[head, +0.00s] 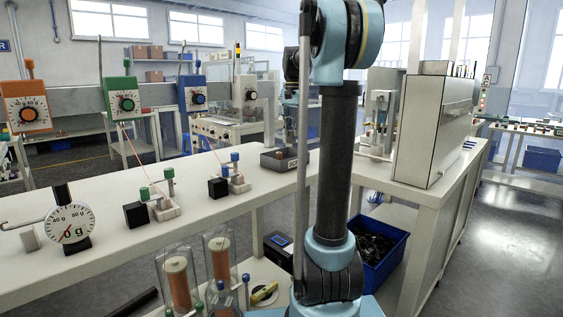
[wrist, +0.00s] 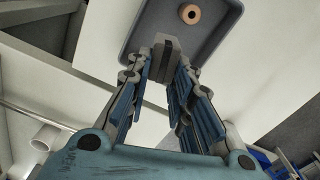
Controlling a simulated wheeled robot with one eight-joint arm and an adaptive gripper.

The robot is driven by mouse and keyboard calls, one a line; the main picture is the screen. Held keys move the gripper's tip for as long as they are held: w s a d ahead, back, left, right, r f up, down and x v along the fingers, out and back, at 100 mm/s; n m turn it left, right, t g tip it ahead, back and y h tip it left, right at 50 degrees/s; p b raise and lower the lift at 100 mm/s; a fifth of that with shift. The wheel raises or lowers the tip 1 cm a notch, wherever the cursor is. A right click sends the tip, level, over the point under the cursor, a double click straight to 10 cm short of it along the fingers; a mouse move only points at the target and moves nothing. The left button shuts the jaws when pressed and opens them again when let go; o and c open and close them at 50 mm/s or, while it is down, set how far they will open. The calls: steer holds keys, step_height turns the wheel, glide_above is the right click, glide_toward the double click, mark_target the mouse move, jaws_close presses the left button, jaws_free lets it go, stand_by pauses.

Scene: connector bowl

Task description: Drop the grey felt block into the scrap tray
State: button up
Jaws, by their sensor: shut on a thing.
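My gripper (wrist: 167,68) is shut on the grey felt block (wrist: 167,44), which sits between its fingertips in the wrist view. The grey scrap tray (wrist: 214,28) lies beyond the fingertips, and the block overlaps its near end in the picture. I cannot tell the height of the block over the tray. The tray also shows in the head view (head: 272,163), on the long white bench just left of my arm. In the head view I cannot make out the block, and my arm hides part of the scene.
A copper-coloured round piece (wrist: 190,14) lies in the tray. Left along the bench (head: 110,191) stand small fixtures with black blocks (head: 136,215) and a round dial gauge (head: 70,228). A blue crate (head: 381,250) stands low, right of my arm. A large white machine (head: 432,130) stands behind it.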

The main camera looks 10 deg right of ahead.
mark_target(292, 142)
steer(key=shift+w+a+f, duration=0.1)
steer(key=shift+a+f, duration=0.05)
steer(key=shift+f, duration=0.8)
steer(key=shift+w+a+f, duration=0.1)
steer(key=shift+f, duration=0.85)
steer(key=shift+s+f, duration=0.1)
steer(key=shift+f, duration=0.95)
steer(key=o, duration=0.9)
steer(key=shift+s, duration=0.1)
step_height(292, 142, up, 12)
